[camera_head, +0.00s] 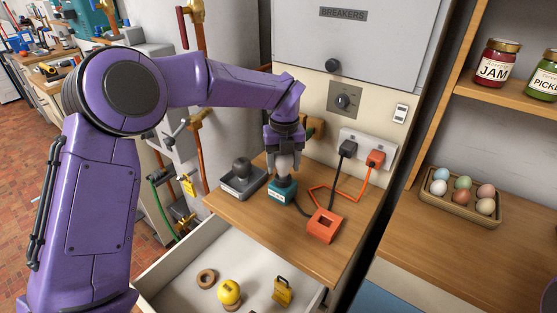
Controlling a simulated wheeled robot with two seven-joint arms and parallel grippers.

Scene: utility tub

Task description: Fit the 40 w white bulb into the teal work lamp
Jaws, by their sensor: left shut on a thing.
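My left gripper (284,148) points down over the wooden counter and is shut on the white bulb (283,163). The bulb is upright, directly over the teal work lamp (281,192), a small teal base standing on the counter. The bulb's lower end meets a dark socket on top of the lamp. I cannot tell whether it is seated in the socket or only touching it. The bulb's upper part is hidden between the fingers, and its wattage marking cannot be read.
A grey device with a dark knob (242,178) stands just left of the lamp. An orange box (324,226) and cords lie to its right, leading to a wall outlet (367,150). An open drawer (190,262) below holds a yellow round object, a yellow tag-like object and a ring.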

